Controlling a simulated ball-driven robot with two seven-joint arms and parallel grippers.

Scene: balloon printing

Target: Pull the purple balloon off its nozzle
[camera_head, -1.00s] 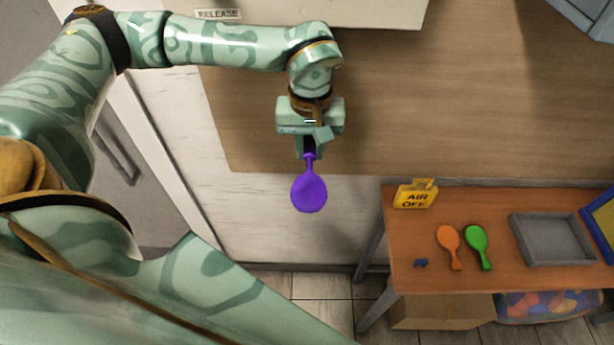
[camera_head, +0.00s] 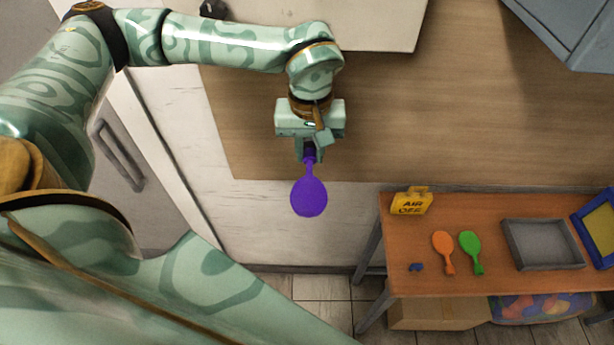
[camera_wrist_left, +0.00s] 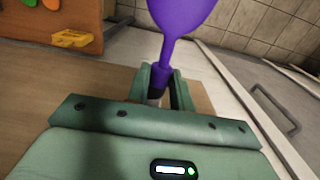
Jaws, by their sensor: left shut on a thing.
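The purple balloon (camera_head: 309,197) is below my left gripper (camera_head: 309,154) in the head view, its round body down and its neck up between the fingers. In the left wrist view the balloon (camera_wrist_left: 180,14) extends away from the gripper (camera_wrist_left: 160,88). The fingers are shut on its neck, with a dark band and a pale grey piece showing between them. I cannot tell whether that pale piece is the nozzle or whether the neck is still around a nozzle. My right gripper is not in view.
A wooden table (camera_head: 455,206) at the right holds a yellow AIR OFF sign (camera_head: 411,201), an orange balloon (camera_head: 442,246), a green balloon (camera_head: 471,250), a small blue piece (camera_head: 416,267) and an empty grey tray (camera_head: 541,244). A cardboard box (camera_head: 437,313) stands beneath.

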